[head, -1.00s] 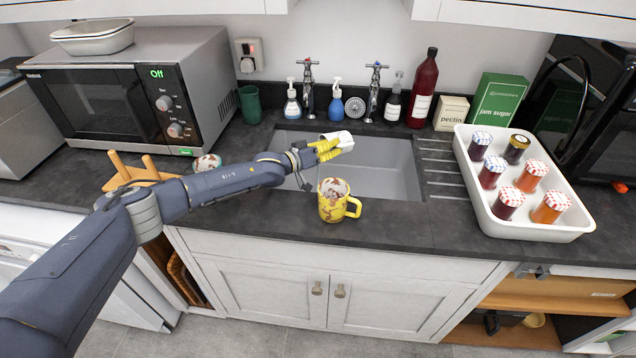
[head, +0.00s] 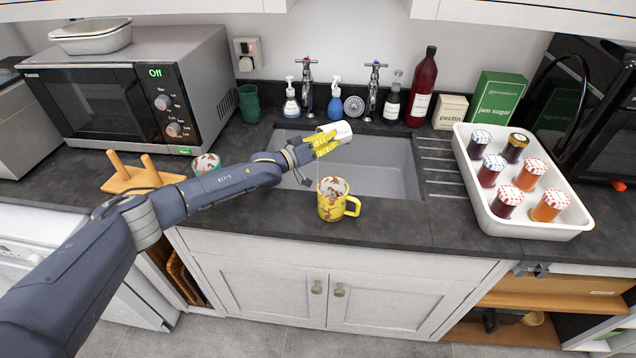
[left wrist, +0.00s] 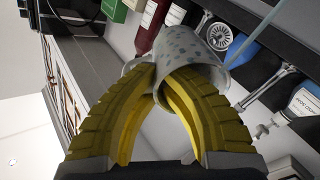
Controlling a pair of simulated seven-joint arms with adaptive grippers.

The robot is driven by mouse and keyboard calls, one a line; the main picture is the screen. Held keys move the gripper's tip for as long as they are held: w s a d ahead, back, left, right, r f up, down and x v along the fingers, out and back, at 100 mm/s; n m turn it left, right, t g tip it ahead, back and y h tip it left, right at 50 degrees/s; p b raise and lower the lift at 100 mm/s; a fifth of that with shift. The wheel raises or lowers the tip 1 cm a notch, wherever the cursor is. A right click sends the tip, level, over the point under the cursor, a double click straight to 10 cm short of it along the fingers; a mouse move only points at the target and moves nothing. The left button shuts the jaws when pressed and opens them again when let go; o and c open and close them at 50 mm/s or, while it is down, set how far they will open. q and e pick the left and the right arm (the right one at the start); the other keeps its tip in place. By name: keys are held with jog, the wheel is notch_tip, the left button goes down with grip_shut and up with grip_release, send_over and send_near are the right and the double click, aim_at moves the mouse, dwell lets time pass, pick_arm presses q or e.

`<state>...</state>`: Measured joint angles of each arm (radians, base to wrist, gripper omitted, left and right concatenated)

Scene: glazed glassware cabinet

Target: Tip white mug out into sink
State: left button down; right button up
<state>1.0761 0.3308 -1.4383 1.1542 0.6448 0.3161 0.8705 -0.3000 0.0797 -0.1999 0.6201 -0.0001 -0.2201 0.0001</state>
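The white mug (head: 342,129) is tilted on its side above the sink (head: 370,174). My left gripper (head: 326,143), with yellow fingers, is shut on it at its near side. In the left wrist view the mug (left wrist: 190,42) shows grey spots, and the yellow fingers (left wrist: 160,78) close together against it. The fingers hide part of the mug, and I cannot see inside it. A thin pale line hangs below the gripper in the head view; I cannot tell whether it is liquid. My right gripper is not in view.
A yellow patterned mug (head: 331,203) stands at the sink's front edge. Taps (head: 372,92) and several bottles stand behind the sink. A white tray of jars (head: 580,222) is to the right. A wooden peg stand (head: 130,183) and a microwave (head: 105,105) are to the left.

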aim_at(329, 128)
pick_arm(q)
jog(key=shift+s+a+r+t+h, duration=0.1)
jog(key=shift+a+r+t+h, duration=0.15)
jog(key=shift+r, duration=0.35)
jog(key=shift+s+r+t+h, duration=0.15)
jog(key=shift+r+h, duration=0.2)
jog(key=shift+r, duration=0.3)
jog(key=shift+a+r+t+h, duration=0.2)
jog(key=shift+r+h, duration=0.1)
jog(key=shift+r, duration=0.3)
jog(key=f+y, duration=0.1)
jog(key=f, duration=0.1)
jog(key=w+d+f+g+y, duration=0.1)
jog(key=f, duration=0.2)
jog(key=d+f+g+y, duration=0.1)
jog(key=f, duration=0.2)
jog(key=shift+w, duration=0.15)
jog(key=shift+d+f, duration=0.1)
jog(key=shift+f, duration=0.25)
